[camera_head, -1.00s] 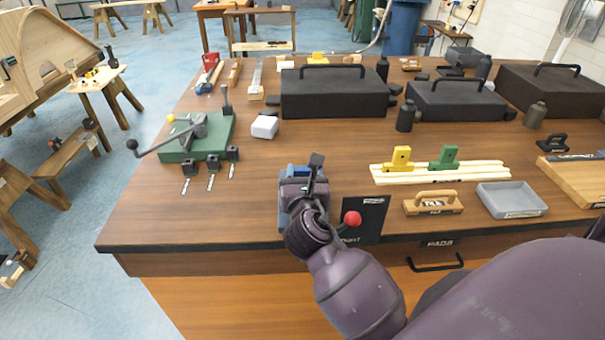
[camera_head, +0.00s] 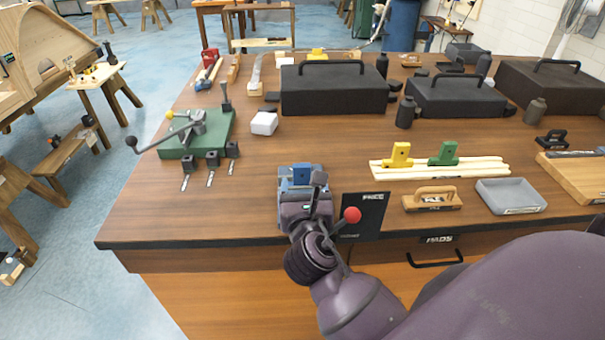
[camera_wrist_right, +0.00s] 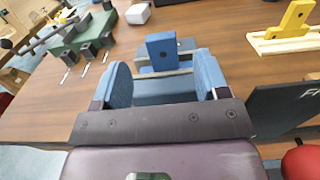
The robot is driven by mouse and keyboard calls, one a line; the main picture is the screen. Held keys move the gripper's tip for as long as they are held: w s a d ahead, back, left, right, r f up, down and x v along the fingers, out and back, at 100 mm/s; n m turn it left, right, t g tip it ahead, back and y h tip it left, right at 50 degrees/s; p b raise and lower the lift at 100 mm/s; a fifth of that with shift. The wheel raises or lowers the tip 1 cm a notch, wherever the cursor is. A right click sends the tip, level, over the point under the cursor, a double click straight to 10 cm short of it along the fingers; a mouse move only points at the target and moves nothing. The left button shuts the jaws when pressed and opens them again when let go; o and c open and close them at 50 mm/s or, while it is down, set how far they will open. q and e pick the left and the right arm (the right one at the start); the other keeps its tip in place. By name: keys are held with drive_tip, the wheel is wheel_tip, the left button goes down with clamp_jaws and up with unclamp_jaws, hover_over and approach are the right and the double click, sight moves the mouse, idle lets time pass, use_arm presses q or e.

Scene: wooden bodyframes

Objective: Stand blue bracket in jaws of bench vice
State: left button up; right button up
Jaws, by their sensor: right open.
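The blue bracket (camera_head: 302,175) shows as an upright blue plate with a hole in the right wrist view (camera_wrist_right: 162,52). It stands at the bench vice (camera_wrist_right: 187,45), whose grey jaw parts show around its lower end. The bracket's foot is hidden, so I cannot tell how deep it sits or whether the jaws press on it. My right gripper (camera_wrist_right: 163,82) is open and empty, its blue-padded fingers on the near side of the bracket and apart from it. In the head view my right gripper (camera_head: 302,194) partly covers the vice. My left gripper is not in view.
A red-knobbed lever (camera_head: 352,215) stands right of my gripper by a black sign (camera_head: 368,208). A green fixture (camera_head: 200,140) with a long handle is at left. Yellow (camera_head: 398,155) and green (camera_head: 443,154) brackets stand on pale rails. Black cases (camera_head: 330,92) fill the back.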

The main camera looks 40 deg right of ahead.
drive_tip(key=shift+v, duration=3.1)
